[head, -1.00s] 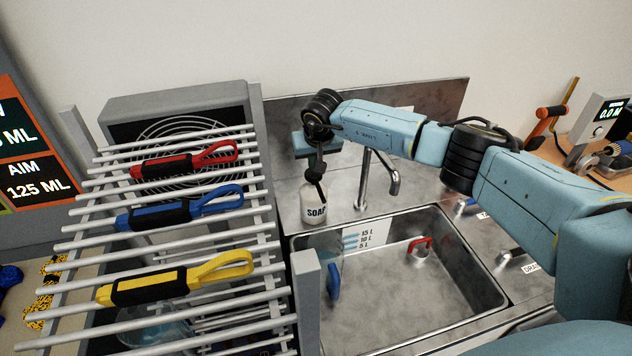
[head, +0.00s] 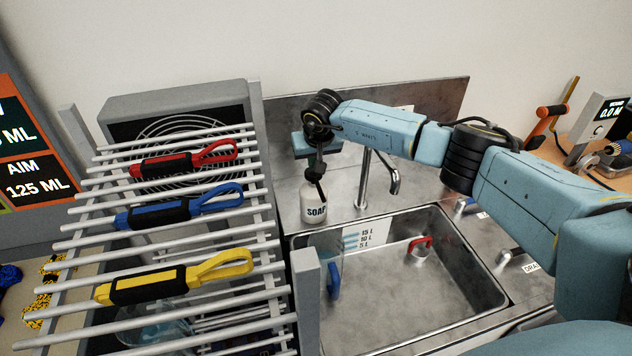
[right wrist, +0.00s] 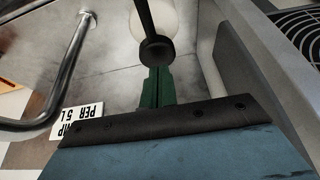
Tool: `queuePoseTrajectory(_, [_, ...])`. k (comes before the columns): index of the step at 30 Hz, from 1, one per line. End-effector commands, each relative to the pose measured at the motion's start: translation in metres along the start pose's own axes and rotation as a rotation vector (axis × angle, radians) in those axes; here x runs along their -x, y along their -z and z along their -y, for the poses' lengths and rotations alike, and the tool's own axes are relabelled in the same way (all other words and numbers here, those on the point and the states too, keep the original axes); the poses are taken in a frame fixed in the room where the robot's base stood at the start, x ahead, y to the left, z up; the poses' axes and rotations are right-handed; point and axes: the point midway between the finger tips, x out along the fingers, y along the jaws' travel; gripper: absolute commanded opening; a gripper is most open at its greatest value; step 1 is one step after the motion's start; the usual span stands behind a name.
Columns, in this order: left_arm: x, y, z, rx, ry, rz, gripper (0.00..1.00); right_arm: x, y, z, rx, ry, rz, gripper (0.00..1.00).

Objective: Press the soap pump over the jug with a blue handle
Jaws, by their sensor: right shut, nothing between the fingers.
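The white soap bottle (head: 314,206), labelled SOAP, stands on the steel counter behind the sink's left corner. Its black pump (head: 319,178) points up and also shows in the right wrist view (right wrist: 157,48). My right gripper (right wrist: 157,88) is shut and empty, its green fingers close to the dark pump head; I cannot tell if they touch. In the head view its fingers are mostly hidden. The blue-handled jug shows mainly as its blue handle (head: 334,281) in the sink's left part, below the bottle. My left gripper is out of view.
A rack of grey bars on the left bears red, blue and yellow straps (head: 178,282). The faucet (head: 388,180) stands right of the bottle. A red-handled jug (head: 420,247) sits farther right in the sink (head: 440,300). A board reads AIM 125 ML.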

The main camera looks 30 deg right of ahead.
Motion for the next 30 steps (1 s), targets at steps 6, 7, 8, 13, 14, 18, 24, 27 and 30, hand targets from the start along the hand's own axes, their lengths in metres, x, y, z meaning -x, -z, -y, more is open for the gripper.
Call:
queuePoseTrajectory(6, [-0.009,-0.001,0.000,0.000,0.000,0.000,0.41,-0.009,-0.004,0.000,0.000,-0.001,0.000,0.00])
queuePoseTrajectory(7, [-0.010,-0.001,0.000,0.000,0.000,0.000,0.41,-0.010,-0.004,0.000,0.000,-0.001,0.000,0.00])
queuePoseTrajectory(8, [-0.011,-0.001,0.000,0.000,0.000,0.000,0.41,-0.011,-0.004,0.000,0.000,-0.001,0.000,0.00])
queuePoseTrajectory(13, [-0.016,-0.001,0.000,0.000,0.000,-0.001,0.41,-0.016,-0.007,0.000,-0.001,-0.001,0.000,0.00])
queuePoseTrajectory(14, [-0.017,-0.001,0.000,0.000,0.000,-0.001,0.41,-0.017,-0.007,0.000,0.000,-0.001,0.000,0.00])
queuePoseTrajectory(18, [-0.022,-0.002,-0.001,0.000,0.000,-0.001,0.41,-0.022,-0.009,-0.001,-0.001,-0.001,0.000,0.00])
queuePoseTrajectory(24, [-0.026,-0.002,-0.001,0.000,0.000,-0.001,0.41,-0.027,-0.011,-0.001,-0.001,-0.001,0.001,0.00])
queuePoseTrajectory(27, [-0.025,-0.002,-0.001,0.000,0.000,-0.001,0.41,-0.026,-0.011,-0.001,-0.001,-0.001,0.001,0.00])
queuePoseTrajectory(30, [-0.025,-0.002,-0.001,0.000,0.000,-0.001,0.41,-0.026,-0.011,-0.001,-0.001,-0.001,0.001,0.00])
